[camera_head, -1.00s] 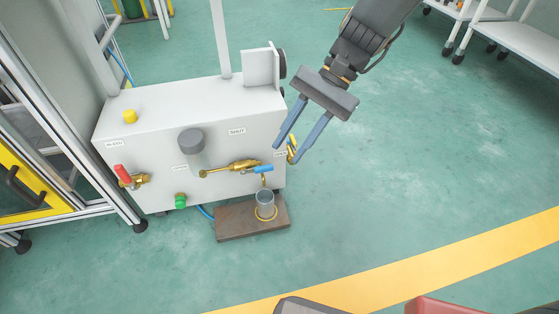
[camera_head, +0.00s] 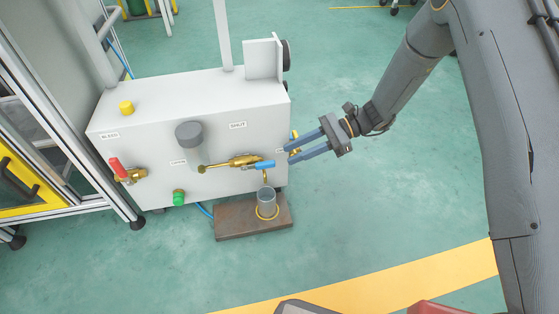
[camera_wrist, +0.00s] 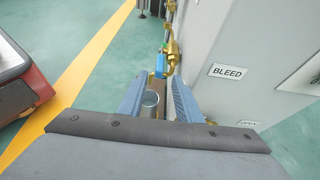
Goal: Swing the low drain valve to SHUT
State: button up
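The low brass drain valve (camera_head: 240,161) sits on the front of the white box. Its blue handle (camera_head: 264,165) points right, roughly level. A SHUT label (camera_head: 238,125) is above the valve. My gripper (camera_head: 289,152) is at the box's right front edge, fingers apart and pointing left toward the handle's end. Nothing is seen held. In the wrist view, the blue handle (camera_wrist: 160,65) shows ahead, between the tips of my open gripper (camera_wrist: 160,78). Whether the fingers touch it cannot be told.
A metal cup (camera_head: 266,202) stands on a brown block (camera_head: 235,222) below the handle. A red-handled valve (camera_head: 119,168), green knob (camera_head: 178,198) and grey cylinder (camera_head: 189,135) are further left on the box. The floor right of the box is clear.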

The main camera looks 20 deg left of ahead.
aim_at(258, 166)
jog(key=b+x, duration=0.2)
jog(key=x, duration=0.3)
jog(key=shift+s+a+f, duration=0.15)
jog(key=shift+s+a, duration=0.05)
jog(key=shift+a, duration=0.05)
jog(key=shift+c, duration=0.4)
grip_shut()
